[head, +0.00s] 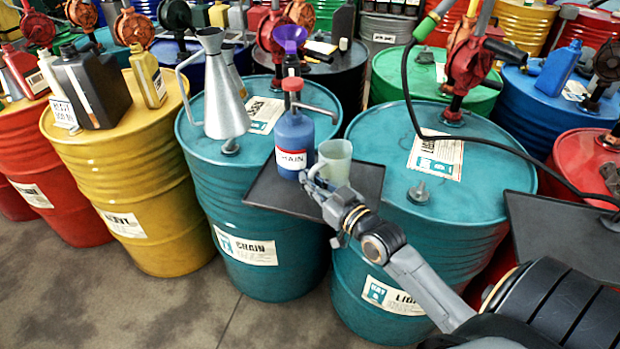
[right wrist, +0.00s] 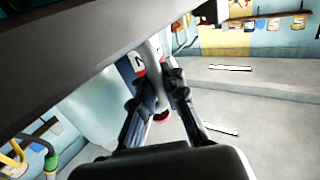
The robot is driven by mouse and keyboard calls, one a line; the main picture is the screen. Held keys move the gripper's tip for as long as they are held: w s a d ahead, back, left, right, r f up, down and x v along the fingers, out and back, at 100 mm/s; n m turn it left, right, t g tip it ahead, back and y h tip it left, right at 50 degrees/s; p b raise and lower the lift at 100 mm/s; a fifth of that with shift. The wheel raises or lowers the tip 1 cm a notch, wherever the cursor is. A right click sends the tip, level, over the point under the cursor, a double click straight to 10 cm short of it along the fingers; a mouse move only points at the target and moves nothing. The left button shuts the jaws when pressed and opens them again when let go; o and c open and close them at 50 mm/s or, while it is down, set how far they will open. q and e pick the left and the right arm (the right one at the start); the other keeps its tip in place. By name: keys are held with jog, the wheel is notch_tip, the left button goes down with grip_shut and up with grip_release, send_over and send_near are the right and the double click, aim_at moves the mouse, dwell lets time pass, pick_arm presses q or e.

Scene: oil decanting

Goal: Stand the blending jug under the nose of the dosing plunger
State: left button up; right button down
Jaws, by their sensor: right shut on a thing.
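The blending jug (head: 337,158) is a pale translucent cup at the right side of the dosing plunger bottle in the head view. The dosing plunger (head: 293,135) is a blue bottle labelled CHAIN with a red top. Its grey nose (head: 322,110) points right, and the tip appears above the jug's mouth. My right gripper (head: 313,179) is shut on the jug at its left, lower side; its fingers also show in the right wrist view (right wrist: 160,98). The jug looks upright, at or just above the black tray (head: 268,195); contact is unclear. My left gripper is out of view.
The tray lies across two teal drums (head: 405,265). A metal funnel can (head: 222,100) stands left of the plunger. A red hand pump (head: 462,65) with a black hose rises at the right. Another black tray (head: 560,235) is at far right.

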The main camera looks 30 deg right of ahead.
jog(key=c, duration=1.4)
grip_release()
jog(key=shift+s+d+r+b, duration=0.1)
jog(key=shift+s+d+b, duration=0.2)
jog(key=shift+s, duration=1.7)
jog(key=shift+s+d+f+b, duration=0.15)
jog(key=shift+s+b, duration=0.2)
jog(key=shift+s, duration=1.65)
jog(key=shift+s+d+r+b, duration=0.2)
jog(key=shift+s+b, duration=0.15)
jog(key=shift+s, duration=1.65)
